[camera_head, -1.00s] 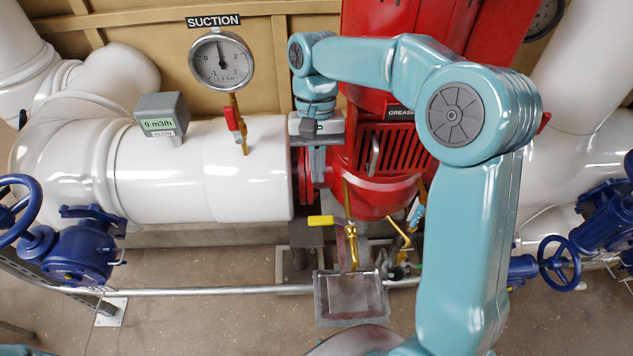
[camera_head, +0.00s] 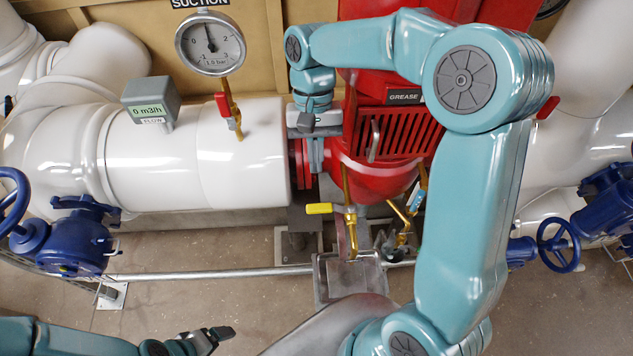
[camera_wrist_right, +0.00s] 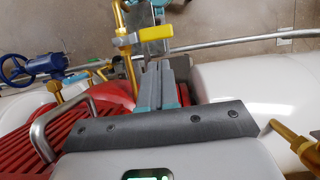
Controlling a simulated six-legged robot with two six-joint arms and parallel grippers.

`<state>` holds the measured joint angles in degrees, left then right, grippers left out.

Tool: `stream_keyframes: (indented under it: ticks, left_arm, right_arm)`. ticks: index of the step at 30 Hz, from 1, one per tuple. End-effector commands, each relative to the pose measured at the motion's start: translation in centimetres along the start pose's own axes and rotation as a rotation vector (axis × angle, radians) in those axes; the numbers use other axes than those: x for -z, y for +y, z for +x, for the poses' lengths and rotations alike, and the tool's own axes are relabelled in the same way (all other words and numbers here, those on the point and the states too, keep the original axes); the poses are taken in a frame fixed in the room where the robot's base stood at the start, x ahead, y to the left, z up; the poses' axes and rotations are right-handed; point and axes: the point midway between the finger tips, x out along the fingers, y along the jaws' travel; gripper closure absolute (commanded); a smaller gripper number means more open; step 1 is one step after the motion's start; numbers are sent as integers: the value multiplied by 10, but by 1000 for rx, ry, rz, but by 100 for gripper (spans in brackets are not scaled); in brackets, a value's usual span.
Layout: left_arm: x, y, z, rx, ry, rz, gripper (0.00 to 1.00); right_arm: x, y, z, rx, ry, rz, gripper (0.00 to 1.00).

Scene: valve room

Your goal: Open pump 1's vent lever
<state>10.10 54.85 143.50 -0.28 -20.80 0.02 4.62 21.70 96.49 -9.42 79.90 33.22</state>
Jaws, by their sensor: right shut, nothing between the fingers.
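A yellow lever (camera_head: 319,208) sticks out to the left from a vertical brass pipe (camera_head: 349,225) below the red pump housing (camera_head: 375,172). It lies crosswise to the pipe; no label on it is readable. The lever also shows in the right wrist view (camera_wrist_right: 165,45), just beyond the fingertips. My right gripper (camera_head: 316,168) points down, shut and empty, above the lever and apart from it in the head view. In the right wrist view its closed fingers (camera_wrist_right: 160,68) end close to the lever; contact cannot be told. My left gripper (camera_head: 218,335) is low at left, far from the lever.
A white suction pipe (camera_head: 205,165) with a red-handled gauge valve (camera_head: 223,104) lies to the left. A second brass branch (camera_head: 402,215) and a blue lever (camera_head: 420,197) are right of the yellow lever. A grey tray (camera_head: 330,290) and a rail (camera_head: 210,272) lie below.

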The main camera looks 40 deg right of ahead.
Motion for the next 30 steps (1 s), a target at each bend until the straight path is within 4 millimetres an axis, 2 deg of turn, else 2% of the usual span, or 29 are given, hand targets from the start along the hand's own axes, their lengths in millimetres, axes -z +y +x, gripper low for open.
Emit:
stream_keyframes:
  ticks: [6,12,30]
  left_arm:
    - [0,1,-3,0,0,0,13]
    - [0,2,-5,0,0,0,13]
    - [0,2,-5,0,0,0,13]
  right_arm:
    - [1,1,40,-2,-4,1,100]
    - [3,0,62,-1,-1,1,100]
    - [2,-1,67,-8,0,-19,100]
